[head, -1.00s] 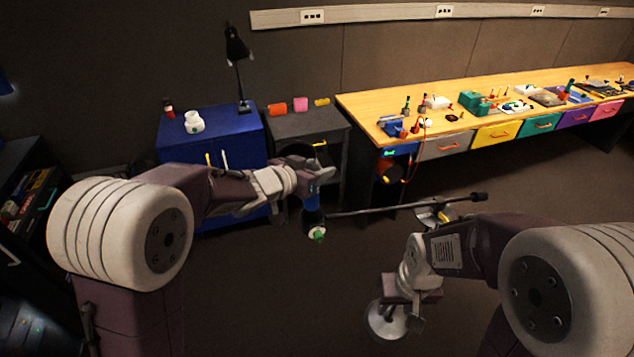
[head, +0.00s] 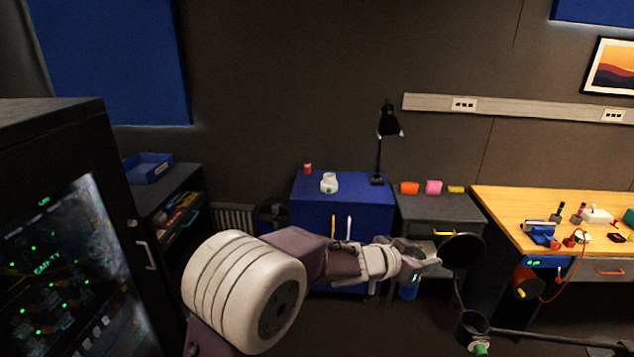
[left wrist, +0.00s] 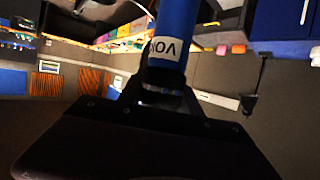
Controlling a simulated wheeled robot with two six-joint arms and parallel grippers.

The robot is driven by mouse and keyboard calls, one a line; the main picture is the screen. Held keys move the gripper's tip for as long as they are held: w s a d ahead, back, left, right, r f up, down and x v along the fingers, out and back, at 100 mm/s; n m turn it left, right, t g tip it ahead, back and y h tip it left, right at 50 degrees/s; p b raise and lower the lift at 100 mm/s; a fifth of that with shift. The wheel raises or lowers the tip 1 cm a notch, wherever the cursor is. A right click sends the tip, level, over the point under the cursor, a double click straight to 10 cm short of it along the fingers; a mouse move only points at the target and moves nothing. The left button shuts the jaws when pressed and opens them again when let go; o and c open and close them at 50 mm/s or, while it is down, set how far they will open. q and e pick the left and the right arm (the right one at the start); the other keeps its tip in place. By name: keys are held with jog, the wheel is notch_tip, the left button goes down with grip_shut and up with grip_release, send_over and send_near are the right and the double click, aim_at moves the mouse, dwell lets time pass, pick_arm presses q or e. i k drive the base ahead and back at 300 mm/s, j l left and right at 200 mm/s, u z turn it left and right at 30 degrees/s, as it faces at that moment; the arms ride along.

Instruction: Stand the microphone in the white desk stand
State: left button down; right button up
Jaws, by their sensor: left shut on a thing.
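The microphone has a blue body (head: 408,292), seen just below my left gripper (head: 418,265) in the head view. In the left wrist view its blue body with a white label (left wrist: 163,50) stands up from between the fingers of the left gripper (left wrist: 155,98). The left gripper is shut on it; the microphone's far end is cut off there. A small white piece that looks like the desk stand (head: 329,183) stands on the blue cabinet, beyond and left of the gripper. My right gripper is out of view.
The blue cabinet (head: 365,190) also carries a red item (head: 308,169) and a black lamp (head: 379,150). A black disc (head: 462,250) is close right of the gripper, above a boom stand (head: 475,325). A grey side table (head: 440,208) and wooden bench (head: 510,210) stand right.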

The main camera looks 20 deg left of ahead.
aim_at(330, 181)
jog(key=i+j, duration=2.7)
jog(key=i, duration=0.15)
